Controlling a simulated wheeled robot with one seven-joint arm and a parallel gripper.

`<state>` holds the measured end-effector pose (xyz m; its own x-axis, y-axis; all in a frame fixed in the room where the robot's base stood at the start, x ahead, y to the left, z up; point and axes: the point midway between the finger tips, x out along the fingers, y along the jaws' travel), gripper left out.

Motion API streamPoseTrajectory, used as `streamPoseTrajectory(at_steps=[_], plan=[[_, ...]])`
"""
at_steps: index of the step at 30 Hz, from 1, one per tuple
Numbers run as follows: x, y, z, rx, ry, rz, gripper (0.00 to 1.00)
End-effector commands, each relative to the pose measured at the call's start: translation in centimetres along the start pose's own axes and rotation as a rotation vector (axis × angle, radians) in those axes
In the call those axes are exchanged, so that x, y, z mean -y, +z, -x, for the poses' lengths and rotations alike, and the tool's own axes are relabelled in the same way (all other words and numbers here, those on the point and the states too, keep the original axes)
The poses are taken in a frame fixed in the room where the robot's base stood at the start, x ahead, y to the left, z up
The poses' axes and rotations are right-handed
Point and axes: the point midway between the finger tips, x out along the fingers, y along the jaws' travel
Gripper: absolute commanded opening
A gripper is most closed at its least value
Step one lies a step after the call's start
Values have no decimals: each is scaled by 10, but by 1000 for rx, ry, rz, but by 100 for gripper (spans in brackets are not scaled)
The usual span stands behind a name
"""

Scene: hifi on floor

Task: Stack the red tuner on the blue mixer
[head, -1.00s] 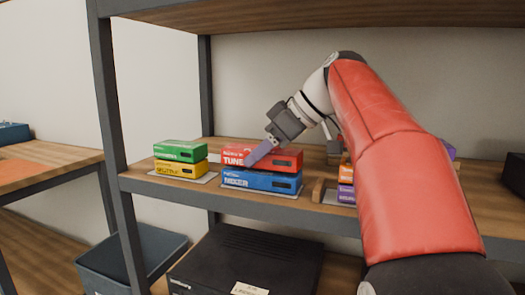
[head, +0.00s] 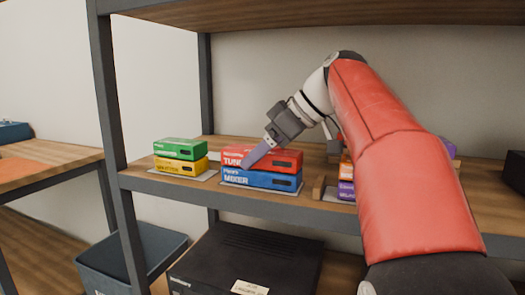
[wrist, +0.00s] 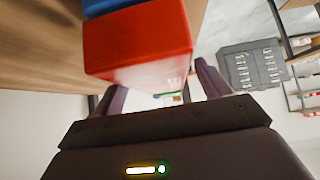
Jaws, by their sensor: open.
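The red tuner (head: 280,159) lies flat on top of the blue mixer (head: 262,180) on the shelf, the two roughly lined up. In the wrist view the red tuner (wrist: 138,42) stands just ahead of my gripper, with a strip of the blue mixer (wrist: 103,6) beyond it. My gripper (head: 250,162) is open, one purple finger showing in front of the tuner's face. In the wrist view the two fingers (wrist: 158,88) are spread apart on either side of the tuner's near end. Whether a finger touches the tuner is not clear.
A green box (head: 180,149) on a yellow box (head: 180,166) stands to the left. Orange (head: 345,169) and purple (head: 346,190) boxes stand to the right, partly behind my arm, near a wooden block (head: 319,187). The upper shelf (head: 300,14) hangs overhead.

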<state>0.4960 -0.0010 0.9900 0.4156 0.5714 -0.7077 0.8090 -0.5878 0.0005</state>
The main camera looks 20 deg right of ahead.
Motion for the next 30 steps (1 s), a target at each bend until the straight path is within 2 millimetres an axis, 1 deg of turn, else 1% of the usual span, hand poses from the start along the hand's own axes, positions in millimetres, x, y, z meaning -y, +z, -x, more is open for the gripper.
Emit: streamPoseTrajectory(at_steps=[2,5,12,15,18,21,30], plan=[[0,0,2,0,0,-1,76],[-1,-1,12,0,2,-1,76],[-1,-1,53,0,4,-1,76],[-1,-2,67,-1,2,-1,76],[0,-1,75,0,1,-1,76],[0,0,78,0,1,-1,76],[0,0,78,0,0,0,76]])
